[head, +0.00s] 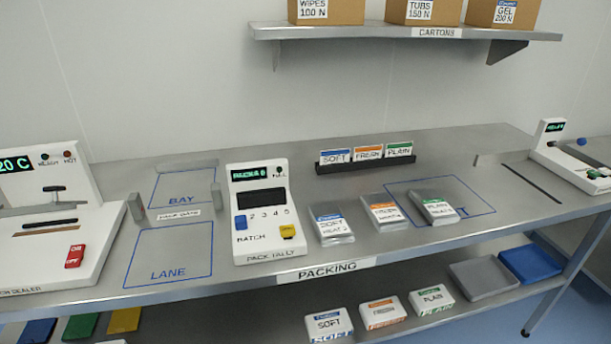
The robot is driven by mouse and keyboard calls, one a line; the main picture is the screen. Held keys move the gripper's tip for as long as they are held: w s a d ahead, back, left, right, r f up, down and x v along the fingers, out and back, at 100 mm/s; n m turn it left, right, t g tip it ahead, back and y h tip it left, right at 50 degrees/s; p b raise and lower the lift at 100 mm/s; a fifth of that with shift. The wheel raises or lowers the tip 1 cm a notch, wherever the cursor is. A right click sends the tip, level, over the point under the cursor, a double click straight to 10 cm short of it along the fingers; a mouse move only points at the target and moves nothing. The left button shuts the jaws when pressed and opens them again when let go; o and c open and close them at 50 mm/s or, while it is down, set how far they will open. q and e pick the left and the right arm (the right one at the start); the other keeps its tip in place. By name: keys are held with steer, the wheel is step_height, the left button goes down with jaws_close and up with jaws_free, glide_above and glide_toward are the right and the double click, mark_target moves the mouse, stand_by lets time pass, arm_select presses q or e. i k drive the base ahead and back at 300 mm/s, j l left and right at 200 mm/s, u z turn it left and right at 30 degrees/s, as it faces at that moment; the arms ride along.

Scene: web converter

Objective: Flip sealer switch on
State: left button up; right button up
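The sealer (50,225) is a white machine at the left end of the steel table, cut off by the left edge of the head view. Its green display reads "20 C", and two small lamps beside it are labelled, the right one "HOT". The switch (75,256) is a red rocker at the front right of the sealer, marked ON at the top and OFF at the bottom. I cannot tell for sure which side is pressed. A black-handled lever (55,190) stands above the sealing bar. Neither of my grippers shows.
A pack tally unit (263,212) stands right of the BAY and LANE outlines (165,255), beside small grey guide posts. Several labelled packs (331,224) lie further right, below a card rack (366,165). Another white machine (575,155) stands at the right end. A carton shelf (400,32) hangs above.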

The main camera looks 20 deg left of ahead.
mark_target(74, 257)
steer(key=u, duration=1.95)
